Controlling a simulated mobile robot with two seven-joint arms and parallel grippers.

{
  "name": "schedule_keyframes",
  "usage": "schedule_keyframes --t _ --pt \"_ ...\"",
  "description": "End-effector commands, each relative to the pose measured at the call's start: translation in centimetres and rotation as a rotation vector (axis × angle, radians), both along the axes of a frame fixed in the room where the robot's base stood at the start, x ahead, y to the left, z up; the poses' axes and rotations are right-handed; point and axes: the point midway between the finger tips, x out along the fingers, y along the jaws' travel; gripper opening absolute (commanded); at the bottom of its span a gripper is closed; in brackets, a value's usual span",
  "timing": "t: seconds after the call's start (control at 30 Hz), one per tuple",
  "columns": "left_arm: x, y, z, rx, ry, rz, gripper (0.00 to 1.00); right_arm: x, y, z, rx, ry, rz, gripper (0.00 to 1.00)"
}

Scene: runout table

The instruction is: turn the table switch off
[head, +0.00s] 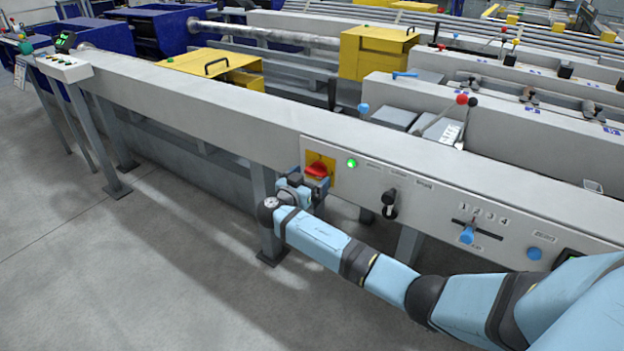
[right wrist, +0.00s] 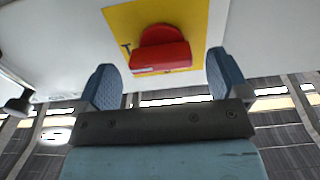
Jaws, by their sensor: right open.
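The table switch is a red rotary handle (head: 317,169) on a yellow plate (head: 331,175), set in the grey front panel of the runout table. In the right wrist view the red handle (right wrist: 162,50) sits on its yellow plate (right wrist: 120,22), ahead of the fingers. My right gripper (head: 308,186) is at the switch in the head view, just below and in front of it. In the right wrist view its two blue fingers (right wrist: 162,82) are spread apart, with the handle beyond and between them. Nothing is between the pads. My left gripper is not in view.
Right of the switch, the panel carries a lit green lamp (head: 351,163), a black knob (head: 389,204), a blue-knobbed slot lever (head: 467,235) and a blue button (head: 534,253). Table legs (head: 265,210) stand below. The floor (head: 130,270) in front is clear.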

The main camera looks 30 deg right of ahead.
Motion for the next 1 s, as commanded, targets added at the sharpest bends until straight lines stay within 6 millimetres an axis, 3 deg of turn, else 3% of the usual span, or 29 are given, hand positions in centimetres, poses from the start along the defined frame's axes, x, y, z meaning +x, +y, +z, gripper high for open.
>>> schedule_keyframes --t 0.13,0.43,0.67,1.0 --pt "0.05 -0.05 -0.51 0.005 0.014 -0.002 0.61 0.43 -0.99 0.00 0.000 0.000 0.000 0.94" --pt "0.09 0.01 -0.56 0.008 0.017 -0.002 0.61 0.49 -1.18 0.02 0.001 -0.001 0.000 0.94" --pt "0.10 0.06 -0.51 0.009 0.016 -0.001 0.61 0.48 -1.16 0.01 0.001 0.000 0.000 0.44" --pt "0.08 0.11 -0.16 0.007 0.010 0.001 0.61 0.47 -1.13 0.07 -0.014 0.035 0.000 0.44"
